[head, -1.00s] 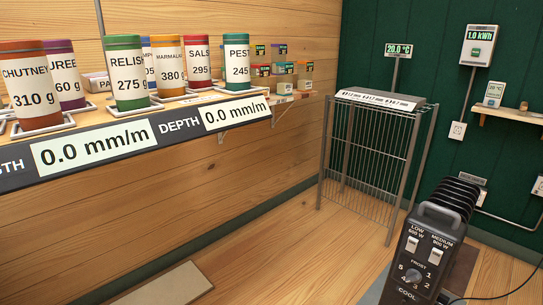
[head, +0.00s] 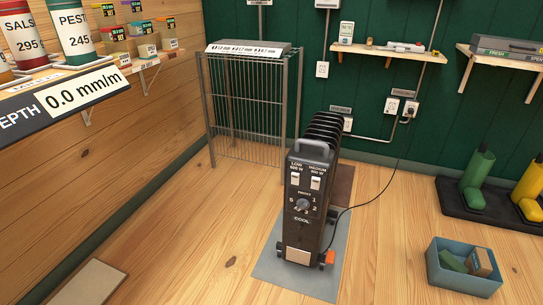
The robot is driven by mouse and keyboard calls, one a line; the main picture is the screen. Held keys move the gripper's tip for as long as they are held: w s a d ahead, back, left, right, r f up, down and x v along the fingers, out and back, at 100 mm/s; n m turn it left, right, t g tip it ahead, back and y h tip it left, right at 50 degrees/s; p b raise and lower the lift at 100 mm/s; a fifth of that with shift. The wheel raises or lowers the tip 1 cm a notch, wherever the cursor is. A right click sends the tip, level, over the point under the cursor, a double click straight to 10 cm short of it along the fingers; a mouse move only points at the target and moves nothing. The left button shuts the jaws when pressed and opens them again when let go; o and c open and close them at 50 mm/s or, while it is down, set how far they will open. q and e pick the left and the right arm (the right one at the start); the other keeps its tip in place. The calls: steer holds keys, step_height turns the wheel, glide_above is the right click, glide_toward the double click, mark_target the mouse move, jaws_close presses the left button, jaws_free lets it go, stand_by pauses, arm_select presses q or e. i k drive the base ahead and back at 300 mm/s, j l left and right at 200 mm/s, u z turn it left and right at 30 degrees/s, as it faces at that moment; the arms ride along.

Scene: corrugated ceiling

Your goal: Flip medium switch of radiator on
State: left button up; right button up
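The radiator (head: 312,200) is a black finned heater standing upright on a grey mat (head: 268,262) near the middle of the head view. Its front panel has two white rocker switches. The left one (head: 295,179) is labelled LOW and the right one, the medium switch (head: 315,183), is labelled MEDIUM. Their on or off positions are too small to tell. Below them is a round dial (head: 302,205) with numbers around it, and the word COOL under that. Neither of my grippers is in view.
A wire rack (head: 248,105) stands behind the radiator to the left. A black cord (head: 372,190) runs from the radiator's right to a wall socket (head: 410,110). A blue bin (head: 462,285) and boots (head: 478,170) are on the right.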

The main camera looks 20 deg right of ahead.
mark_target(314, 182)
steer(key=z, duration=1.15)
